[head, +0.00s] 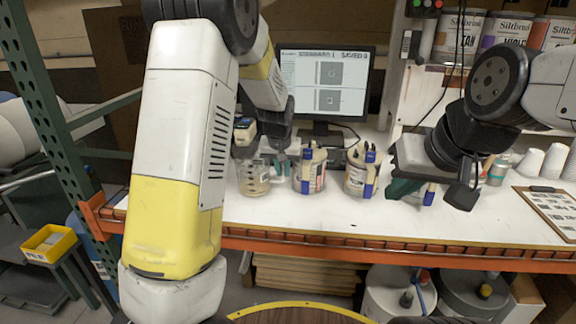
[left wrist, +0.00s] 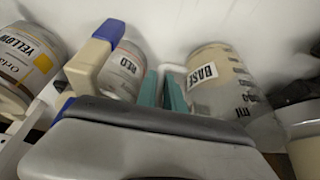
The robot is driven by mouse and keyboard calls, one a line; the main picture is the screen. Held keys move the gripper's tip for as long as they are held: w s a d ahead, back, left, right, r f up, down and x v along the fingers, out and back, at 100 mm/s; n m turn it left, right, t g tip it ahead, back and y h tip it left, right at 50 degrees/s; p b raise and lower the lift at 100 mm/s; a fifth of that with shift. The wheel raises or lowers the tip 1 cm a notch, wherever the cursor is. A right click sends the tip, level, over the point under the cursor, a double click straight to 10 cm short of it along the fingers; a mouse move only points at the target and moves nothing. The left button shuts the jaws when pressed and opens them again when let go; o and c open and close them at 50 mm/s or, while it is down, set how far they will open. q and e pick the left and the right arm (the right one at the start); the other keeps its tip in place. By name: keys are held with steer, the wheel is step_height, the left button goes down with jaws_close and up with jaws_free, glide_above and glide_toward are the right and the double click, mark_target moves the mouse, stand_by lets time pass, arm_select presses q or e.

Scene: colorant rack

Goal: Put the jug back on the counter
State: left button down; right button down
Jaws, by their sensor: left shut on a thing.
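The jug (head: 254,181) is clear, with a beige content, and is at the left of the counter (head: 300,215). In the left wrist view the jug (left wrist: 245,100) shows a BASE label and ml marks. My left gripper (head: 282,165) is at the jug's right side, its teal fingers (left wrist: 163,92) shut on the jug, apparently at its handle; the grip itself is partly hidden. The jug looks about upright, its bottom at or just above the counter; I cannot tell which. My right gripper (head: 402,188) is over the counter at the right, its fingertips mostly hidden.
Colorant containers with blue-and-beige clamps (head: 310,171) (head: 361,173) stand right of the jug; the nearest is labelled RED (left wrist: 124,70). A monitor (head: 326,85) stands behind. Paper cups (head: 553,160) and a clipboard (head: 550,208) are at the right. The front strip of counter is clear.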

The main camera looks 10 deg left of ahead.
arm_select(q)
steer(key=shift+f, duration=0.1)
steer(key=c, duration=1.5)
jaws_free()
steer(key=shift+o, duration=0.2)
steer(key=shift+r, duration=0.4)
steer(key=v, duration=1.1)
steer(key=s+a+r+h, duration=0.1)
steer(key=s+a+r, duration=0.1)
steer(key=s, duration=1.1)
steer(key=s+a+r+t+h, duration=0.1)
steer(key=s+a+r, duration=0.1)
steer(key=s, duration=1.2)
steer(key=shift+s+a+r+t, duration=0.2)
steer(key=shift+a+r+t, duration=0.15)
steer(key=shift+r, duration=0.35)
